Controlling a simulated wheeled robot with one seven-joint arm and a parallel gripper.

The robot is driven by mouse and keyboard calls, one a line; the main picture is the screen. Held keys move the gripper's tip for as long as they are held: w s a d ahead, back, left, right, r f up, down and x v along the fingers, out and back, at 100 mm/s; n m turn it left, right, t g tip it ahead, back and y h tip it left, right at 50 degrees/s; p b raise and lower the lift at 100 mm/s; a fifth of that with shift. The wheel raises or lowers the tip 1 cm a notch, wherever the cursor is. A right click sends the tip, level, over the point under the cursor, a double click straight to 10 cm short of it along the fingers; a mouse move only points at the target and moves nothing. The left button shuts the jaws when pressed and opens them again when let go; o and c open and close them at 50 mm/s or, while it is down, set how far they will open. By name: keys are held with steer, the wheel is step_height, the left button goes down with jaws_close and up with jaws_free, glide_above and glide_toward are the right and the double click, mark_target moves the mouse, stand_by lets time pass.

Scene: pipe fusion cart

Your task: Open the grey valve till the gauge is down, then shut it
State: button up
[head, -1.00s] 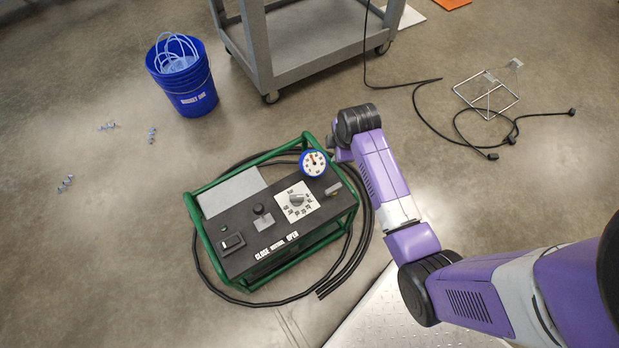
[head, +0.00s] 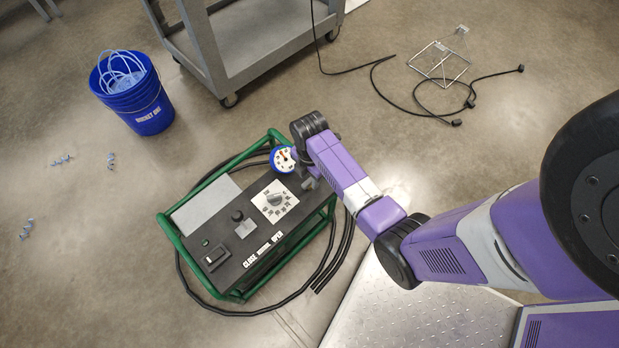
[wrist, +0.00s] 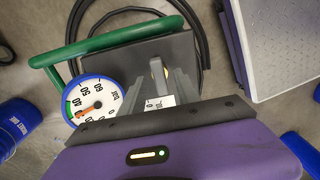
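The grey valve handle (head: 310,183) stands at the right end of the black panel, beside my wrist. In the wrist view the handle (wrist: 158,70) shows in line with the gap between my fingertips; I cannot tell whether it is between them or just beyond. My gripper (wrist: 163,78) looks open, its two grey fingers apart. In the head view the fingers are hidden by my wrist. The blue-rimmed gauge (head: 284,159) sits at the panel's back right corner. In the wrist view the gauge (wrist: 95,98) has an orange needle pointing left and down, below the 40.
The green-framed unit (head: 165,225) also carries a dial (head: 275,198), a black knob (head: 237,215) and a rocker switch (head: 215,257). Black hose lies around it. A blue bucket (head: 135,95), grey cart (head: 215,60) and wire stand (head: 440,62) are farther off.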

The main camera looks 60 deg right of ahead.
steer(key=shift+f, duration=0.45)
steer(key=shift+c, duration=0.5)
jaws_close()
